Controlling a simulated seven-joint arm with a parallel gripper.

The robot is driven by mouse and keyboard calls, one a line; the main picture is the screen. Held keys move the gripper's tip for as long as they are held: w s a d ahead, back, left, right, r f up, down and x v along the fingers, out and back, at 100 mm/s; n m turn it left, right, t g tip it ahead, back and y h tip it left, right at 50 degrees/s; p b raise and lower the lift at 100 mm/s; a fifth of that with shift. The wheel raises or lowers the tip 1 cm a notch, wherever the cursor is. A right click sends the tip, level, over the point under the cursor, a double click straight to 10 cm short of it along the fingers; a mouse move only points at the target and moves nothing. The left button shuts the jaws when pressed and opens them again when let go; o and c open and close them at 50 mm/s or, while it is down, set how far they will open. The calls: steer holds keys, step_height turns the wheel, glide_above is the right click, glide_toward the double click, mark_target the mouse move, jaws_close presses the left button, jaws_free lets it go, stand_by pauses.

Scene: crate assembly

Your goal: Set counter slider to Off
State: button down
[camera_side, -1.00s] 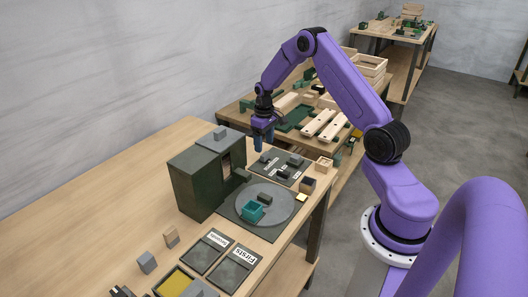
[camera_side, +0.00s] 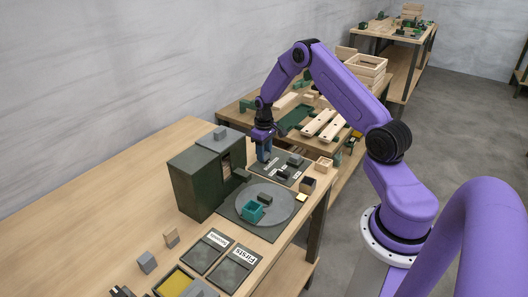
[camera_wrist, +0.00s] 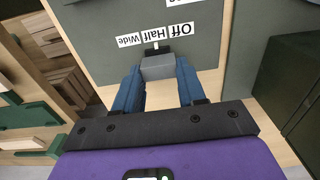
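A grey slider knob (camera_wrist: 157,67) sits at the edge of a dark grey panel (camera_wrist: 105,22) in the wrist view. Its black base lies by the "Half" label (camera_wrist: 160,33). The "Off" label (camera_wrist: 181,29) is to the right and the "Wide" label to the left; all read upside down. My gripper (camera_wrist: 158,70) has one blue finger on each side of the knob, apparently with narrow gaps, so it looks open around it. In the side view my gripper (camera_side: 263,158) is low over the labelled panel (camera_side: 277,165) behind the round plate. The knob cannot be made out there.
A dark green cabinet (camera_side: 195,185) stands left of my gripper. A round grey plate (camera_side: 278,203) with a teal box (camera_side: 253,211) is nearer the camera. A small wooden box (camera_side: 324,164) is to the right.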

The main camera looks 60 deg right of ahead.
mark_target(259, 165)
steer(key=shift+a, duration=1.8)
steer(key=c, duration=0.6)
jaws_free()
steer(key=shift+c, duration=0.2)
steer(key=shift+r, duration=0.1)
steer(key=shift+d+r, duration=0.1)
steer(key=shift+r, duration=0.1)
step_height(259, 165, up, 17)
steer(key=shift+a, duration=0.2)
